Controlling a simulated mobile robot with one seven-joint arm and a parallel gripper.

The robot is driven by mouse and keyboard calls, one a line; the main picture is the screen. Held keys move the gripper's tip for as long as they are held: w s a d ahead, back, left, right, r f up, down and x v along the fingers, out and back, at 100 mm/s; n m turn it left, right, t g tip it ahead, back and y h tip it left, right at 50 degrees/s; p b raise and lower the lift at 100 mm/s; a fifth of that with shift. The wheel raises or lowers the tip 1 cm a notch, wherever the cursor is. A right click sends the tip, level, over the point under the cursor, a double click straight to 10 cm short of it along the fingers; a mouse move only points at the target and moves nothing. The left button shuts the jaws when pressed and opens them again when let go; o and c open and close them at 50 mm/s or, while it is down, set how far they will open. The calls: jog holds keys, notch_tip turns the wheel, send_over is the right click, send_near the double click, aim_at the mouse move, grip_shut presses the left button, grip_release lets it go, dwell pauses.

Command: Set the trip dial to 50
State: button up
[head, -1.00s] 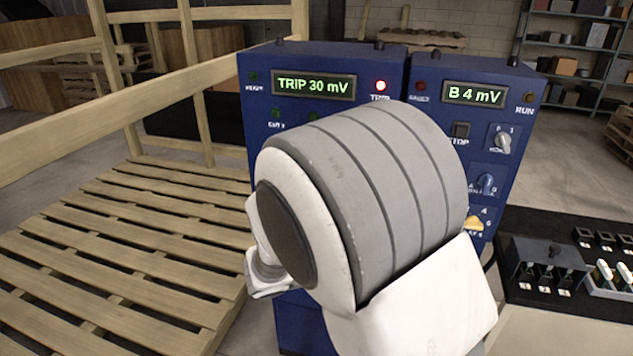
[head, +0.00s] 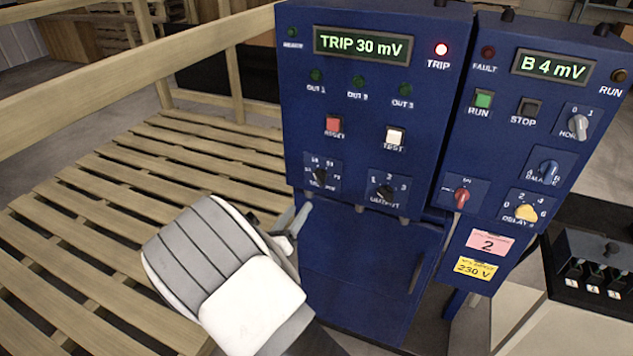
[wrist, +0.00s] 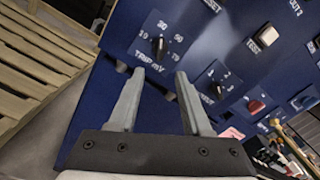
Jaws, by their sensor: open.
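The trip dial is a small black knob (head: 319,178) at the lower left of the left blue cabinet in the head view. It also shows in the wrist view (wrist: 158,46), with a printed scale and a TRIP mV label. The display (head: 363,44) on that cabinet reads TRIP 30 mV. My gripper (wrist: 158,75) is open and empty, its two fingers pointing toward the trip dial and apart from it. In the head view my gripper (head: 297,222) is just below and left of the dial, partly hidden by my wrist.
A similar black OUTPUT dial (head: 385,192) sits to the right. Red reset (head: 333,125) and white test (head: 395,136) buttons are above. A second cabinet (head: 470,130) stands at right with more knobs. A wooden pallet (head: 120,190) with rails lies at left.

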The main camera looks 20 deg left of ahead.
aim_at(318, 181)
jog(key=w, duration=0.8)
jog(key=w+d, duration=0.1)
jog(key=w, duration=0.3)
jog(key=shift+w, duration=0.2)
grip_shut()
